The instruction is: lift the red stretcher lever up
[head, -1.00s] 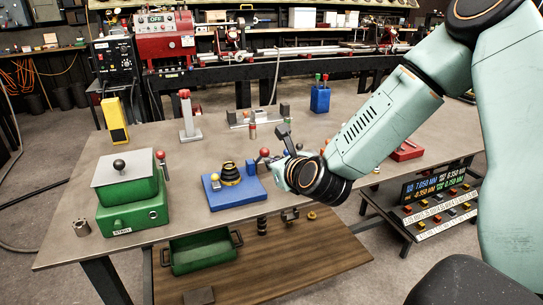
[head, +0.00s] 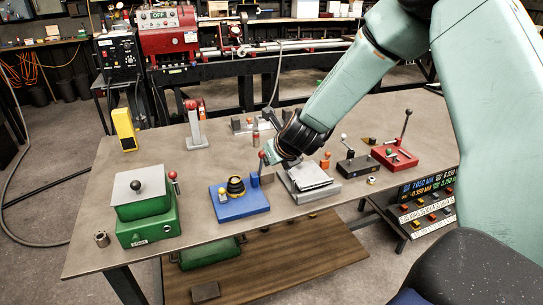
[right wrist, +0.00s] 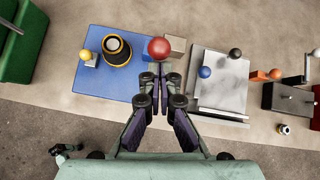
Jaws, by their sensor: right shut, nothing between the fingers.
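The red stretcher lever shows as a red ball knob (head: 263,155) on an upright stem at the right end of a blue base (head: 238,207). The base also carries a black and yellow ring piece (head: 236,186) and a small yellow knob. In the right wrist view the red knob (right wrist: 159,48) is just beyond my fingertips, beside a grey block. My right gripper (head: 271,160) is shut and empty, close to the lever. In the right wrist view its fingertips (right wrist: 160,82) meet below the knob; whether they touch the lever's stem cannot be told.
Right of the blue base is a grey plate fixture (head: 318,185). Further right are a black lever block (head: 358,165) and a red lever base (head: 395,157). A green box (head: 147,222) with another red-knobbed lever stands at left.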

